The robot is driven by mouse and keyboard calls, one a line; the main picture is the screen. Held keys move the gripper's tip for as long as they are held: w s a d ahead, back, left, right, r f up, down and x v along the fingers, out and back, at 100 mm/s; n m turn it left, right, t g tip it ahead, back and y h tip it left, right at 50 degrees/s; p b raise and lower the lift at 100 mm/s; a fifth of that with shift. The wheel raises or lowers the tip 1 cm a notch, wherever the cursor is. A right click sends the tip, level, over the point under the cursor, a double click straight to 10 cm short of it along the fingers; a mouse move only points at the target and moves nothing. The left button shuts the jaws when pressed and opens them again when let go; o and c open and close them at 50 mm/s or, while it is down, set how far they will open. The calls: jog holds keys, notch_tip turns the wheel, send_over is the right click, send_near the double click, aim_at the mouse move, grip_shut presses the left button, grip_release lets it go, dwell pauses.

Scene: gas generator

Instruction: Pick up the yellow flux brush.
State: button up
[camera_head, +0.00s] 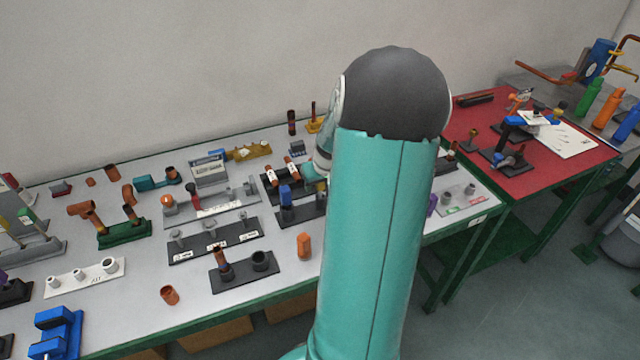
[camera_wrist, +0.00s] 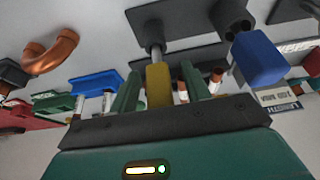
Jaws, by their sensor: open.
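The yellow flux brush (camera_wrist: 158,88) shows in the wrist view as a yellow block-like handle with a grey metal cylinder at its far end. The cylinder meets a dark plate (camera_wrist: 190,55). My gripper (camera_wrist: 160,77) is open, with one green finger on each side of the yellow handle. I cannot tell whether either finger touches it.
A blue block (camera_wrist: 258,58) stands close on the right in the wrist view, and a copper bend (camera_wrist: 52,52) is on the left. In the head view the grey bench (camera_head: 215,307) is crowded with racks and fittings. A red table (camera_head: 580,165) adjoins at right.

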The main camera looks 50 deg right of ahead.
jog(key=shift+w+d+f, duration=0.1)
jog(key=shift+f, duration=0.2)
jog(key=c, duration=0.9)
